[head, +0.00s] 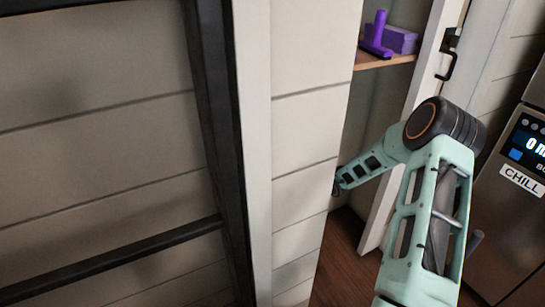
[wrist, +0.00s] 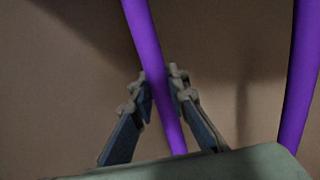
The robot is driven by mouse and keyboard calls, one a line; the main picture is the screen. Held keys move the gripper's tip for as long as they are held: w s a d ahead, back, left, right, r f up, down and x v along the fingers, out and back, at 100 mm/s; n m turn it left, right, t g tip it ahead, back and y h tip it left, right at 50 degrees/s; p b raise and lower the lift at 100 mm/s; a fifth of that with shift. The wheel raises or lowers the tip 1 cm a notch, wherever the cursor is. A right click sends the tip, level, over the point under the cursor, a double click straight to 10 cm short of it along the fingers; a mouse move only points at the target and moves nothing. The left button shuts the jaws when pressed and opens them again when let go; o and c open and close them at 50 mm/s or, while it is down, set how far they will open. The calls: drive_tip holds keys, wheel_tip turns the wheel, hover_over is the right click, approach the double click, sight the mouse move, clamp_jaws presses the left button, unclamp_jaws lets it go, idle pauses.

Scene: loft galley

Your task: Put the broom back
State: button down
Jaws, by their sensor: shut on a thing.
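In the wrist view a thin purple pole, which looks like the broom's handle (wrist: 146,40), runs down between the two fingers of my gripper (wrist: 160,84). The gripper is shut on it. In the head view my arm reaches left into a tall, narrow closet, and the gripper end (head: 346,181) is partly hidden by the white panelled wall edge. The broom does not show in the head view, and its head and lower end are out of sight in both views.
A second purple pole (wrist: 301,75) stands to the right in the wrist view. A closet shelf (head: 386,60) holds a purple T-shaped tool (head: 377,36) and a purple block (head: 399,40). The open closet door (head: 421,97) stands beside my arm. A steel fridge (head: 515,225) is at right.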

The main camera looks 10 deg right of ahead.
wheel_tip(320, 180, down, 7)
drive_tip(key=b, duration=0.2)
idle(0.5)
drive_tip(key=shift+f, duration=0.1)
drive_tip(key=c, duration=1.9)
unclamp_jaws()
drive_tip(key=p+v, duration=0.2)
drive_tip(key=v, duration=1)
